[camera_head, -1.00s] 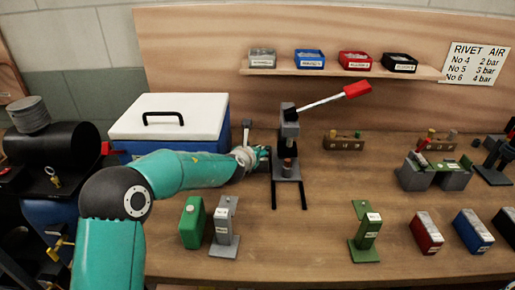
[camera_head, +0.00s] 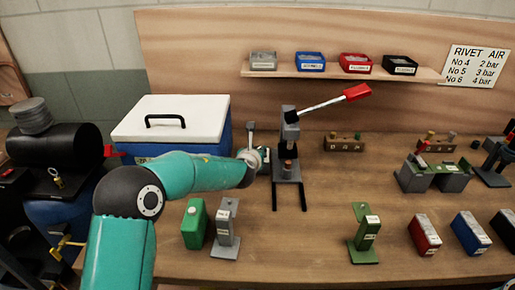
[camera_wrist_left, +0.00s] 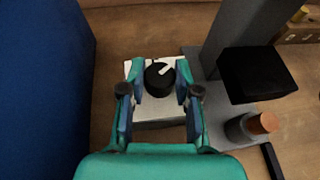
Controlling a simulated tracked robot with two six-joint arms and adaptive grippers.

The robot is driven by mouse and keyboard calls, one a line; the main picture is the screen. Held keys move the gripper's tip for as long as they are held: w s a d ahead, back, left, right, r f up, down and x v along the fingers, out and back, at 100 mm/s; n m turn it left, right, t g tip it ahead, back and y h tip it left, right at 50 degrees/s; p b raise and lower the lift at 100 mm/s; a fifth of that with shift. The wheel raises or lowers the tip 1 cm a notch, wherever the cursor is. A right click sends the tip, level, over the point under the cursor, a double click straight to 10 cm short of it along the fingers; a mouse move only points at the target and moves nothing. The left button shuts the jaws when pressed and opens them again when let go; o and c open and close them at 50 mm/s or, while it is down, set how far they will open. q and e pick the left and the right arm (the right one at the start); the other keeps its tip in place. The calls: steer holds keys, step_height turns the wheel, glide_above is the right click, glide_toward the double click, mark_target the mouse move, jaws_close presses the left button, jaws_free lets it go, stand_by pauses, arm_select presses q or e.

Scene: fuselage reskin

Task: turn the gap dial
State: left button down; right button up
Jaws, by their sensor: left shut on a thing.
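The gap dial (camera_wrist_left: 160,79) is a round black knob with a white pointer mark, on a light plate beside the foot of a grey press (camera_head: 288,135). In the left wrist view its pointer slants up to the right. My left gripper (camera_head: 264,156) is at the left side of the press in the head view. Its two fingers stand on either side of the dial and are shut on it. In the head view the gripper and my wrist hide most of the dial. My right gripper is not in view.
A blue and white cool box (camera_head: 170,119) stands close behind my left arm. The press has a long lever with a red handle (camera_head: 357,92). A green block (camera_head: 194,223) and a grey stand (camera_head: 226,230) are in front.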

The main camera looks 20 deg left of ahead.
arm_select(q)
steer(key=n+y+p, duration=0.1)
steer(key=n+y, duration=0.1)
steer(key=shift+d+r+g+y+p, duration=0.15)
steer(key=shift+d+g+y+p, duration=0.15)
steer(key=shift+p, duration=0.05)
steer(key=n+g+y+p, duration=0.1)
steer(key=n+y, duration=0.1)
steer(key=n+g+y+p, duration=0.1)
steer(key=n+g+y, duration=0.1)
steer(key=n+y, duration=0.1)
steer(key=shift+w+d+n, duration=0.15)
steer(key=shift+w+n, duration=0.05)
steer(key=shift+n, duration=0.1)
steer(key=shift+y, duration=0.3)
steer(key=c, duration=0.8)
jaws_free()
steer(key=shift+v, duration=3.95)
